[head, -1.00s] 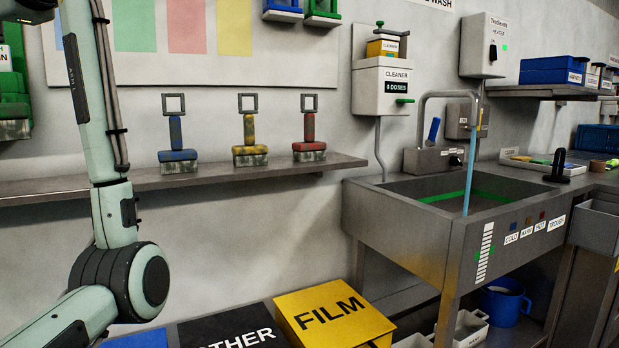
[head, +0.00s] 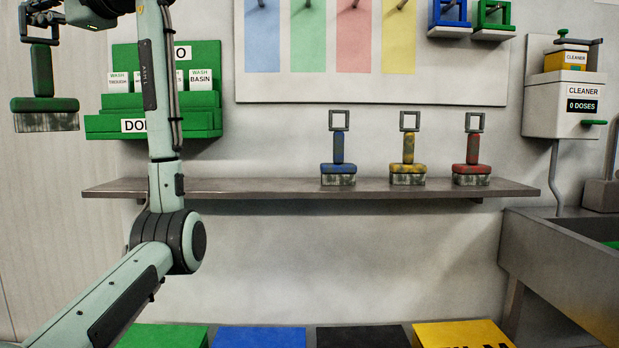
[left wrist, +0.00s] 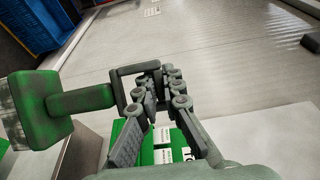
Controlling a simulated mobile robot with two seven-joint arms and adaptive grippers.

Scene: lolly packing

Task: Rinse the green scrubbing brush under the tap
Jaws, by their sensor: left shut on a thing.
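The green scrubbing brush (head: 45,104) hangs at the upper left of the head view, bristles down and clear of any surface. Its bristles look grey and speckled. My left gripper (head: 38,20) is above it, shut on the square loop at the end of its handle. In the left wrist view the fingers (left wrist: 160,88) close on that loop, with the brush (left wrist: 45,110) reaching out to the left. Only part of the sink (head: 570,265) shows at the right edge. My right gripper is not in view.
A shelf (head: 250,191) carries blue (head: 338,170), yellow (head: 407,170) and red (head: 471,170) brushes. A green card rack (head: 150,122) is on the wall beside my left arm. The cleaner dispenser (head: 570,103) is at right. Coloured bins (head: 258,337) stand below.

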